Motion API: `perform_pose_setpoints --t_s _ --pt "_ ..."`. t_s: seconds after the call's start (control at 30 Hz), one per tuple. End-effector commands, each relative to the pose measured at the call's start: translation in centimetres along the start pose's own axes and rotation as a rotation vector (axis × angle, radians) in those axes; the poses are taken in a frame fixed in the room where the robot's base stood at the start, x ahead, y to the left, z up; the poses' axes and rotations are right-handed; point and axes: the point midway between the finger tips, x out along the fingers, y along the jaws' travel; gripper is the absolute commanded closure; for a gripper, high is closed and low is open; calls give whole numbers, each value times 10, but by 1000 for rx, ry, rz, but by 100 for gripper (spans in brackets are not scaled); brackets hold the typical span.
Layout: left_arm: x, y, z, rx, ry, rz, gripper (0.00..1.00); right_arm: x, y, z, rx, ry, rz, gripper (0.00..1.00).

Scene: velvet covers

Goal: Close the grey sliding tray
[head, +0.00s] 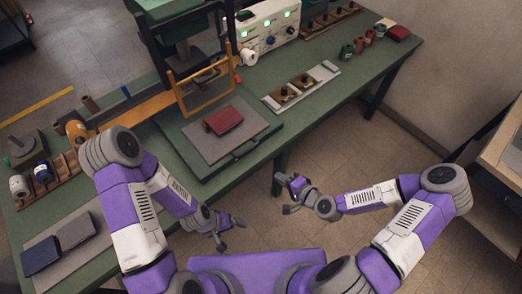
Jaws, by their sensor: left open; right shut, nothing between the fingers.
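The grey sliding tray (202,148) sticks out toward me from under the wooden-framed press on the green bench. A dark red book-like block (223,120) lies on it. A dark handle (246,150) is on its front right edge. My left gripper (232,234) is open and empty, in front of the bench and apart from the tray. My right gripper (284,194) is shut and empty, off the bench's front edge, right of and apart from the handle.
The press's orange wooden frame (205,86) stands over the tray's back part. A holder with brass pieces (301,86) lies right of the tray. The floor (335,150) right of the bench is clear.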

Motion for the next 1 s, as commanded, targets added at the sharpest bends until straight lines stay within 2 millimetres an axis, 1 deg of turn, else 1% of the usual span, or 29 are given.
perform_pose_setpoints --t_s 0.03,0.13,0.27,0.37,0.6,0.7,0.83,1.0 --pt "-2 1 0 0 0 0 0 -3 -7 -8 18 24 -29 100" --pt "-2 1 0 0 0 0 0 -4 -15 -15 31 47 -65 100" --pt "-2 1 0 0 0 0 0 7 -17 -16 33 49 -74 100" --pt "-1 0 0 0 0 0 0 24 -18 -16 33 47 -73 100" --pt "0 0 0 0 0 0 0 77 -21 -18 32 47 -72 100" --pt "0 0 0 0 0 0 0 96 -23 -20 32 48 -71 100" --pt "-3 1 0 0 0 0 0 112 -37 -21 30 48 -71 100" --pt "-5 2 0 0 0 0 0 123 -44 -22 31 48 -69 100"
